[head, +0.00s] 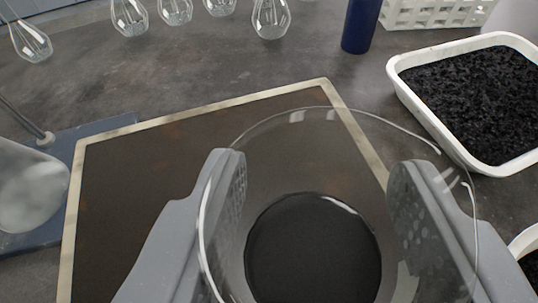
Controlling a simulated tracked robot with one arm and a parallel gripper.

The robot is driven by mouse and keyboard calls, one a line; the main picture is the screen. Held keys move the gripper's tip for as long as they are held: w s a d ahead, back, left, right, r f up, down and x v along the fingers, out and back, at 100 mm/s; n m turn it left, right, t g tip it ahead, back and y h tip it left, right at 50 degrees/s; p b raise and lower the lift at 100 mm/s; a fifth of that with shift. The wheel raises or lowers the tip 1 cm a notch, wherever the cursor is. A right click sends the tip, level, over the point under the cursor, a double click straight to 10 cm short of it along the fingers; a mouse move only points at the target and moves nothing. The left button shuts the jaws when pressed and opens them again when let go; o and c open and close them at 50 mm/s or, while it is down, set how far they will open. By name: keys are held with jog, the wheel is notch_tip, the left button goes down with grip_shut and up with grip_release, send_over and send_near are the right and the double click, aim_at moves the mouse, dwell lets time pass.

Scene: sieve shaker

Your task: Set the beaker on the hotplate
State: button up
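A clear glass beaker (310,150) with dark contents at its bottom is between the two fingers of my gripper (322,195), seen from above through its open rim. The fingers lie against its left and right sides and appear shut on it. Below and behind it is a flat dark brown plate with a pale border (150,185), which looks like the hotplate. The beaker overlaps the plate's right part in the view. The gap between the beaker's base and the surface below is hidden.
A white tray of black granules (480,95) stands at the right, with part of another container (526,245) below it. A blue-grey stand base (100,128) with a glass vessel (30,185) is at the left. Glass bulbs hang along the top, near a dark blue cylinder (361,25) and white rack (435,14).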

aim_at(294, 261)
jog(key=shift+w+a+f, duration=0.15)
jog(key=shift+w+f, duration=0.05)
jog(key=shift+w, duration=0.3)
notch_tip(294, 261, down, 4)
jog(key=shift+r, duration=0.25)
jog(key=o, duration=1)
jog(key=shift+r, duration=0.1)
jog(key=shift+s+a+r, duration=0.1)
jog(key=shift+s, duration=0.2)
jog(key=v, duration=1.1)
jog(key=shift+s+b, duration=0.2)
jog(key=shift+b, duration=0.1)
